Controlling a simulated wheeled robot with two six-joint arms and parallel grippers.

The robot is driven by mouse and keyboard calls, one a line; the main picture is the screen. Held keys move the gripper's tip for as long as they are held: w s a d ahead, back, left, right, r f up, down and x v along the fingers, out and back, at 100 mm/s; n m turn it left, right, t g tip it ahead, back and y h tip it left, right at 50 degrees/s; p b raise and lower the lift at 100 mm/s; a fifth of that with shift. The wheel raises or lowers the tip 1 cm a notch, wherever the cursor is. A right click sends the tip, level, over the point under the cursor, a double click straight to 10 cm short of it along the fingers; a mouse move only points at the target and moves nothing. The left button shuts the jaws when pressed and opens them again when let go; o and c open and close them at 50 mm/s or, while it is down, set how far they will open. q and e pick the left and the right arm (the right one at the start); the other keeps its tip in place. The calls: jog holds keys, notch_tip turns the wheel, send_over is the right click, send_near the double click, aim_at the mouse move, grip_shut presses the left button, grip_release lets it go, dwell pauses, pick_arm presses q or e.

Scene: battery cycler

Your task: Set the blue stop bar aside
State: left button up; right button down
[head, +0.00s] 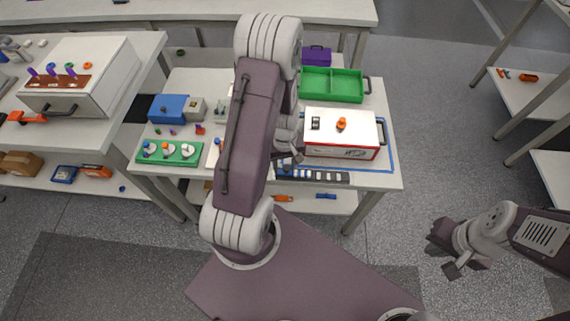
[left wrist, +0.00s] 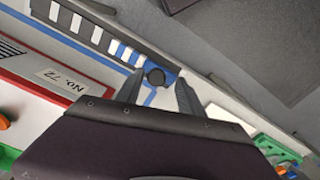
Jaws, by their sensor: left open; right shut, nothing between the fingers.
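My left gripper (head: 289,160) points down at the front edge of the table, by the left front corner of the white and red box (head: 340,140). In the left wrist view its two fingers (left wrist: 157,84) are open, one on each side of a round black knob (left wrist: 155,77). A blue strip (left wrist: 151,97) shows just below the knob between the fingers; I cannot tell whether it is the stop bar or the blue outline on the table. My right gripper (head: 451,255) is shut and empty over the floor at the right, away from the table.
A dark strip with pale blocks (head: 318,176) lies along the table's front edge. A green tray (head: 333,86) stands behind the box. A green board (head: 170,153) and a blue box (head: 168,108) are at the left. A blue item (head: 326,196) lies on the lower shelf.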

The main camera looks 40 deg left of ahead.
aim_at(285, 167)
pick_arm(q)
notch_tip(285, 167, up, 9)
jog(key=p, duration=0.1)
dwell(0.6)
